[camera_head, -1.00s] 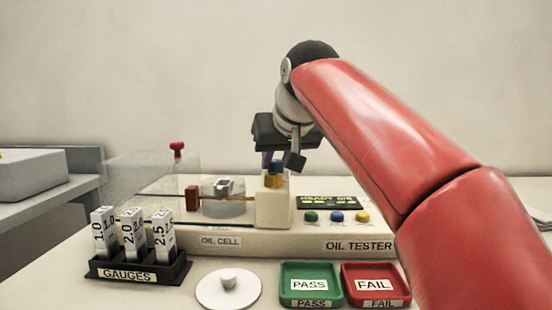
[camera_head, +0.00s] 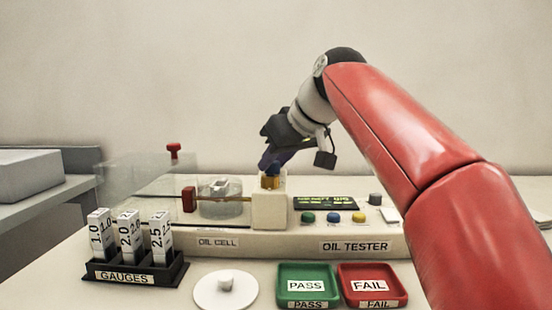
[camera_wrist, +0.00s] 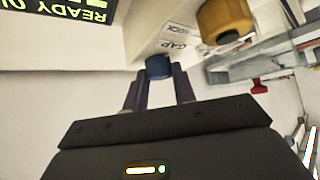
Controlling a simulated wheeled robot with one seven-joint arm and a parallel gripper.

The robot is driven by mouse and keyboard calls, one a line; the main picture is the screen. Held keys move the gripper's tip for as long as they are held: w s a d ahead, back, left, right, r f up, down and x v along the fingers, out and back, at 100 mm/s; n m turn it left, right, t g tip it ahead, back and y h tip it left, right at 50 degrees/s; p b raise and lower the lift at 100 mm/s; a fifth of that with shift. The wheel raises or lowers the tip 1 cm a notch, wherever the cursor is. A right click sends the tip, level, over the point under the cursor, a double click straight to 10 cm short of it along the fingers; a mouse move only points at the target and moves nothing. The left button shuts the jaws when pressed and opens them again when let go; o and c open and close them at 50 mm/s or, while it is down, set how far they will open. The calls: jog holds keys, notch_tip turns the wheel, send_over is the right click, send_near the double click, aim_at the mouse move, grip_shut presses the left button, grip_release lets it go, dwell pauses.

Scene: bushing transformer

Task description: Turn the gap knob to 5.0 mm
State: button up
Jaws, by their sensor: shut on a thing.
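The blue knob (camera_wrist: 158,66) sits at my fingertips in the wrist view, beside a panel label reading GAP. In the head view the blue knob (camera_head: 272,168) shows at the top of the cream block on the tester. My gripper (camera_head: 271,163) reaches it from above, tilted, and is shut on it; the dark fingers (camera_wrist: 158,80) flank it in the wrist view. A brass-yellow knob (camera_head: 270,182) is just below the blue one, and also shows in the wrist view (camera_wrist: 225,18), apart from the fingers. The knob's scale and reading cannot be made out.
The oil tester's display (camera_head: 325,202) shows READY text. Green, blue and yellow buttons (camera_head: 334,217) are below it. The clear oil cell (camera_head: 219,197) is at left. The gauge rack (camera_head: 135,273), white disc (camera_head: 225,290), green PASS tray (camera_head: 307,301) and red FAIL tray (camera_head: 372,301) stand in front.

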jog(key=o, duration=1)
jog(key=v, duration=0.7)
jog(key=shift+s+d+r, duration=0.2)
